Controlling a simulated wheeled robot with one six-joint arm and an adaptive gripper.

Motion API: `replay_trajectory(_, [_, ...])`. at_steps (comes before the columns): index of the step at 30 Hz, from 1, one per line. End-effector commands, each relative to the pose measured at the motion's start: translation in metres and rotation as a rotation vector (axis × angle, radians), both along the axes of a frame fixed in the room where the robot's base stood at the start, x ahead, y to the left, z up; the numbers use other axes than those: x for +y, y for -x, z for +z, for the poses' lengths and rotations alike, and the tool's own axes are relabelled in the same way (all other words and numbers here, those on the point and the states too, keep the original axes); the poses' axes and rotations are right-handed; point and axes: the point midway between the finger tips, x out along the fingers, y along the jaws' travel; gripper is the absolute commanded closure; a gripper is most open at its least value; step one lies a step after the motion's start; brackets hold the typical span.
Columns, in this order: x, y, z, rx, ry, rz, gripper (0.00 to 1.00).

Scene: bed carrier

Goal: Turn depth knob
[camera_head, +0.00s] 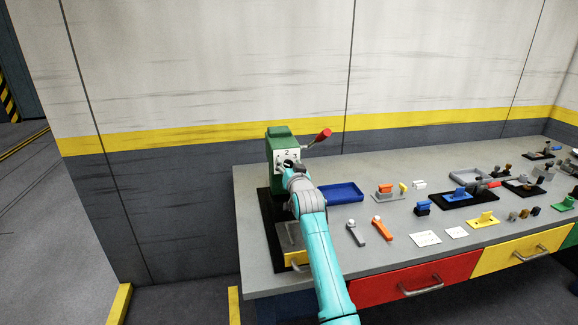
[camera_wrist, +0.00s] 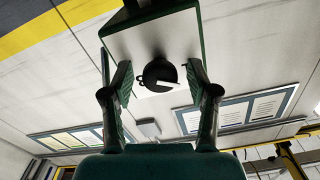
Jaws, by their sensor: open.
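The depth knob (camera_wrist: 161,79) is a round black knob with a white bar on it, set on a pale panel. In the head view the panel is the white dial face (camera_head: 287,155) of a green machine (camera_head: 279,137), with the numbers 2 and 3 showing. My gripper (camera_wrist: 160,73) is open in the wrist view, one finger on each side of the knob, with gaps to it. In the head view my gripper (camera_head: 289,168) is in front of the dial and hides most of the knob.
A red-tipped lever (camera_head: 321,136) sticks out from the machine's right side. A blue tray (camera_head: 340,193) lies close to its right on the grey bench (camera_head: 258,178). Orange and grey handles, blocks and small parts cover the bench further right. The wall is close behind.

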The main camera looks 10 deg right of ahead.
Motion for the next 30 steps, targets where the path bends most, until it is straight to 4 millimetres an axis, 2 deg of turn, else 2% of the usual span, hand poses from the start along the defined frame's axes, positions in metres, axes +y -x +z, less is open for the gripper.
replay_trajectory(2, [0.0, 0.0001, -0.0001, 0.0, 0.0, 0.0, 0.41])
replay_trajectory(9, [0.0, 0.0002, -0.0001, 0.0, 0.0, 0.0, 1.0])
replay_trajectory(20, [-0.0002, 0.0002, -0.0001, 0.0, -0.046, 0.0, 1.0])
replay_trajectory(30, [-0.0007, 0.0002, -0.0004, 0.0, -0.279, 0.0, 1.0])
